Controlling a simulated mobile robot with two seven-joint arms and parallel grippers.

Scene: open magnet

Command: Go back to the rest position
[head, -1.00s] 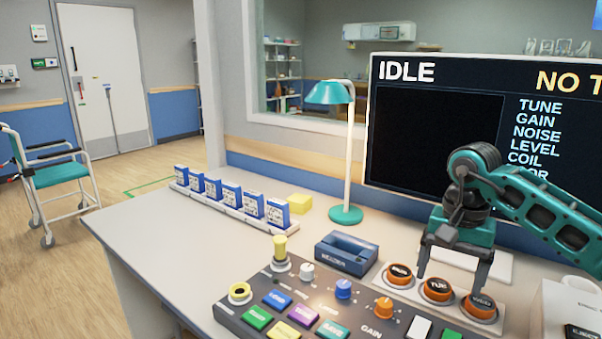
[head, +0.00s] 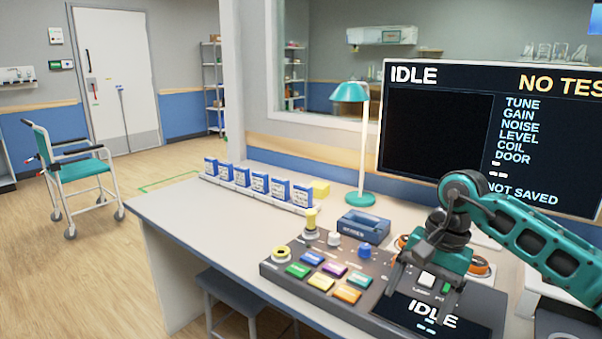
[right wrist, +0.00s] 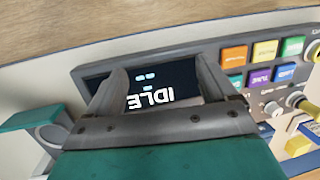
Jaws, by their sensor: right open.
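My right gripper (head: 425,292) is open and empty. It hangs above the right part of the control panel (head: 290,254), over the small screen (head: 440,318) that reads IDLE. The right wrist view shows its two fingers (right wrist: 165,88) apart, with the small screen between and beyond them. Nothing is between the fingers. My right arm comes in from the right edge and covers part of the panel and the orange round buttons (head: 480,266). My left gripper is not in view.
The big monitor (head: 440,135) reads IDLE and NO TES. A teal lamp (head: 362,150), a blue reader box (head: 363,226) and a row of blue-white boxes (head: 258,184) stand on the desk (head: 190,208). A stool (head: 240,290) stands below. A wheelchair (head: 75,172) stands left on open floor.

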